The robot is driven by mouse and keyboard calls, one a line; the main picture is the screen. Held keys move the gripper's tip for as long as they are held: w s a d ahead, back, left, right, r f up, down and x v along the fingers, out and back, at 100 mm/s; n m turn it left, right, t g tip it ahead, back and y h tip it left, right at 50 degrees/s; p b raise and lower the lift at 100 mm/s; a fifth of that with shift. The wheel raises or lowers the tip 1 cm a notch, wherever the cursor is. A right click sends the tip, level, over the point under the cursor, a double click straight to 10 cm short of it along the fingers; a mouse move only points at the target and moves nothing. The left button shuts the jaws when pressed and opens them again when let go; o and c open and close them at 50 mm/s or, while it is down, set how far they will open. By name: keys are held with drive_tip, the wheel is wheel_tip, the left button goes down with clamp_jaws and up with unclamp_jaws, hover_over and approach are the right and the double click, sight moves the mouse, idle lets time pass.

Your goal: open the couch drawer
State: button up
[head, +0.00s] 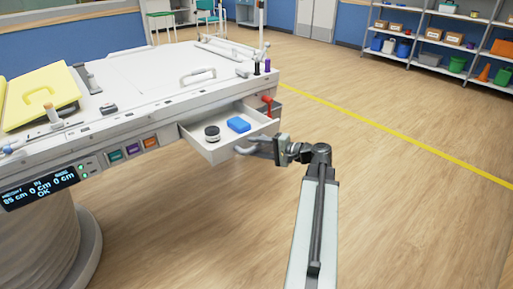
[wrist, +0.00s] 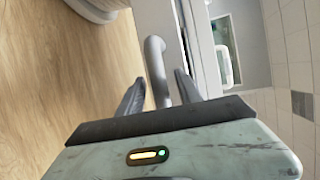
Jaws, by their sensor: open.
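The white drawer (head: 216,154) stands pulled out from the end of the white couch (head: 140,75). A black-and-white round item (head: 212,133) and a blue block (head: 238,124) lie in it. My gripper (head: 264,146) is at the right of the drawer front, by its grey handle. In the wrist view, the handle (wrist: 155,55) runs down between the two spread fingers of my gripper (wrist: 160,82). The jaws are open, with the bar between them. I cannot tell whether either finger touches it.
A red lever (head: 267,102) is on the couch corner behind the drawer. A lit display panel (head: 38,188) and the round pedestal (head: 50,245) are at the left. The wooden floor right of the drawer is clear, crossed by a yellow line (head: 400,138). Shelves (head: 440,40) stand far back.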

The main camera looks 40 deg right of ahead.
drive_tip(key=p+v, duration=0.1)
drive_tip(key=v, duration=0.6)
drive_tip(key=shift+r, duration=0.1)
drive_tip(key=shift+s+d, duration=0.15)
drive_tip(key=shift+s, duration=0.15)
drive_tip(key=shift+s, duration=0.1)
